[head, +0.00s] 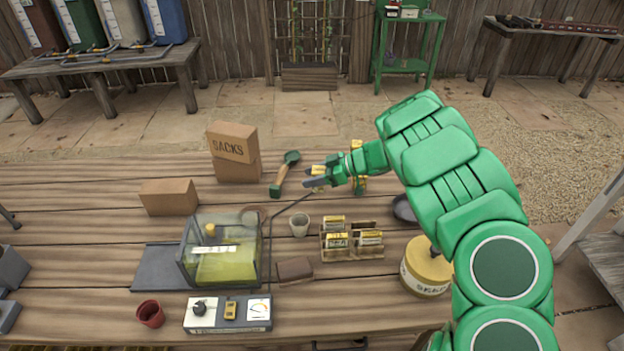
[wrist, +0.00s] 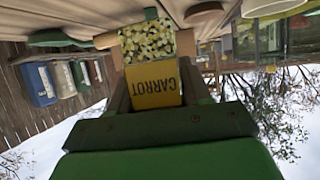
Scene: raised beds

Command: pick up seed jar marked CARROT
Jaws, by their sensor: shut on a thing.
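The seed jar marked CARROT (wrist: 153,87) is between the fingers of my gripper in the wrist view. Its yellow label reads upside down there, and pale seeds show through its clear part. In the head view my gripper (head: 315,177) is shut on the jar above the far middle of the wooden table. Only a small yellow bit of the jar (head: 318,170) shows there; the fingers hide the rest.
A wooden rack (head: 352,255) with several yellow-labelled items stands below and nearer. A yellow tub (head: 425,270) is at right.

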